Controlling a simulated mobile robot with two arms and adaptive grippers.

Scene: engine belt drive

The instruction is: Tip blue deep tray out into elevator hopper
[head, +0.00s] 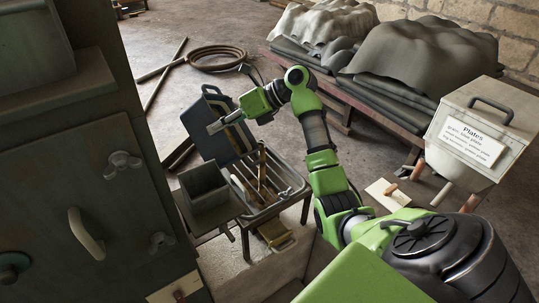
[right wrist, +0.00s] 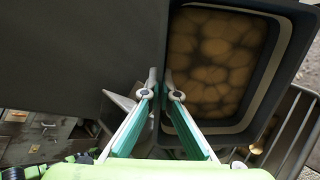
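The blue deep tray (head: 212,98) is tilted steeply beside the sink-like basin in the head view. In the right wrist view, a rectangular blue-grey rim (right wrist: 284,62) surrounds brown rounded lumps, apparently inside the tray. My right gripper (head: 218,126) is at the tray; its fingers (right wrist: 160,82) are nearly together at the rim's left side and appear to pinch its edge. A square grey open-topped box (head: 208,201), apparently the elevator hopper, stands just below the tray, against the dark machine. Its inside looks dark. My left gripper is not in view.
A dark machine cabinet (head: 85,170) with handles fills the left. A metal basin (head: 293,186) holding tools stands right of the hopper. A hose coil (head: 217,58) and bars lie on the floor. A white "Plates" bin (head: 440,125) stands at right.

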